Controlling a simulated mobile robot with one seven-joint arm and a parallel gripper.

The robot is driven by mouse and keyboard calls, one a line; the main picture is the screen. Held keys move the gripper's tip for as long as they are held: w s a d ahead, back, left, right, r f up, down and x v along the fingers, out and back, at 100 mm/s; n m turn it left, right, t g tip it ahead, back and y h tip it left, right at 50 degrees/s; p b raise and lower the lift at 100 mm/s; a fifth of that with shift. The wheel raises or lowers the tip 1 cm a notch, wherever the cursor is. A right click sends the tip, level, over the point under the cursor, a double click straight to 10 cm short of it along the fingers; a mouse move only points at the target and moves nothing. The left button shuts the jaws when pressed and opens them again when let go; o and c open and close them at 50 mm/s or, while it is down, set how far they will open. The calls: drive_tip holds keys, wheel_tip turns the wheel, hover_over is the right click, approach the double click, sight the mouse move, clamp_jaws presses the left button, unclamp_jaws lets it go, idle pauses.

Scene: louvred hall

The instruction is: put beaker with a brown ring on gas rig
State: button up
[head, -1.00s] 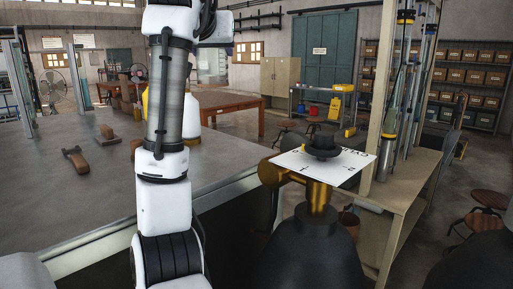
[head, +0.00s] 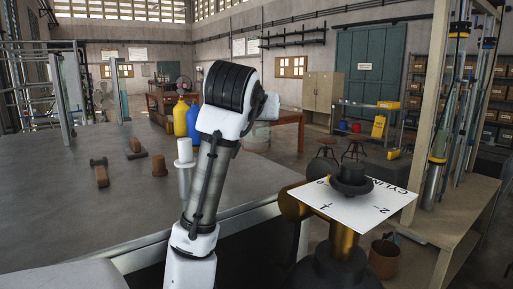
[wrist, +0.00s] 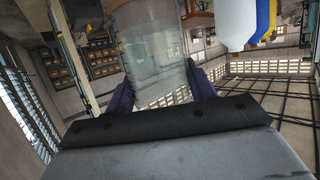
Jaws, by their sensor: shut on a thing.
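A clear glass beaker (wrist: 155,45) is between the two dark fingers of my gripper (wrist: 160,78) in the wrist view. The gripper is shut on it. I cannot make out a brown ring on it. In the head view my arm hides the fingers; a faint glass shape, likely the beaker (head: 257,138), shows just right of the arm. A wooden stand with tall glass tubes (head: 452,110) at the right may be the gas rig; I cannot tell for certain. The glass shape is left of and apart from that stand.
A dark gas cylinder with a brass valve (head: 343,240) and a white card (head: 335,205) stands in front right. Stools (head: 353,148) stand on the floor behind.

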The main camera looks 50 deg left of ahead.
sight(254, 145)
wheel_tip(254, 145, down, 4)
drive_tip(key=shift+r, duration=0.1)
drive_tip(key=shift+f+b, duration=1.25)
drive_tip(key=shift+f, duration=0.45)
drive_tip(key=shift+f, duration=0.15)
drive_tip(key=o, duration=1)
drive_tip(key=shift+o, duration=0.5)
drive_tip(key=shift+d+r, duration=0.1)
drive_tip(key=shift+r, duration=0.15)
drive_tip(key=b+v, duration=0.3)
drive_tip(key=v, duration=0.8)
drive_tip(key=shift+s+d+b, duration=0.25)
drive_tip(key=shift+s+b, duration=0.05)
drive_tip(key=shift+b, duration=0.05)
